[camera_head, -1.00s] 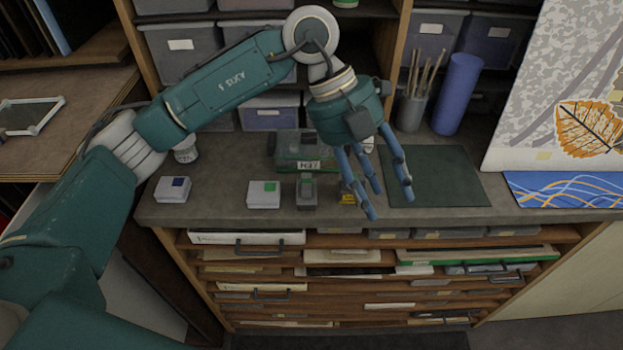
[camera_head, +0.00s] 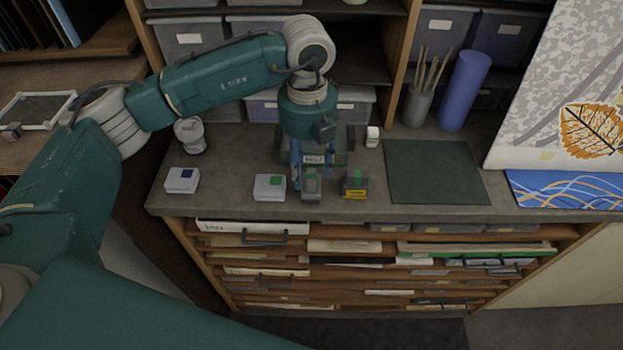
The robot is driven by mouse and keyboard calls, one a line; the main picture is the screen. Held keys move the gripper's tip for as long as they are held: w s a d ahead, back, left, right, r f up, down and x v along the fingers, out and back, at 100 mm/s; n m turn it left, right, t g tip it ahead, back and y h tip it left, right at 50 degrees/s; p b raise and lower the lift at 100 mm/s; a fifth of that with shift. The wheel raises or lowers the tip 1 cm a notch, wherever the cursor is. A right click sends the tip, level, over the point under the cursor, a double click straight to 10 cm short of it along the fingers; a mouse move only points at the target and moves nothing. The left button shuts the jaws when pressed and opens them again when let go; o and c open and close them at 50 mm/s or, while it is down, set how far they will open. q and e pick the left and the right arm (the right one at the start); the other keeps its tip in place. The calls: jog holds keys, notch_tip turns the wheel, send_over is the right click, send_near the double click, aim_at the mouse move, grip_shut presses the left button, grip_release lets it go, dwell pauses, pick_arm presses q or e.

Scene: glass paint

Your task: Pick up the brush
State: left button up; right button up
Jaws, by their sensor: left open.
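My left gripper (camera_head: 312,168) is open and points down over the back of the counter, in the middle of the view. Its blue fingers hang just behind a small grey box with a green patch (camera_head: 311,187), in front of a dark box with a pale label; I cannot tell whether they touch either. A grey cup (camera_head: 416,108) at the back right holds several thin wooden sticks (camera_head: 430,72), which may be brush handles. No brush can be made out for certain. My right gripper is not in view.
White boxes with a blue (camera_head: 182,180) and a green patch (camera_head: 269,187) stand left of the gripper, a yellow-labelled box (camera_head: 355,184) right of it. Drawers lie below.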

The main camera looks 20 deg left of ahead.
aim_at(309, 175)
pick_arm(q)
jog(key=shift+f, duration=0.95)
grip_shut()
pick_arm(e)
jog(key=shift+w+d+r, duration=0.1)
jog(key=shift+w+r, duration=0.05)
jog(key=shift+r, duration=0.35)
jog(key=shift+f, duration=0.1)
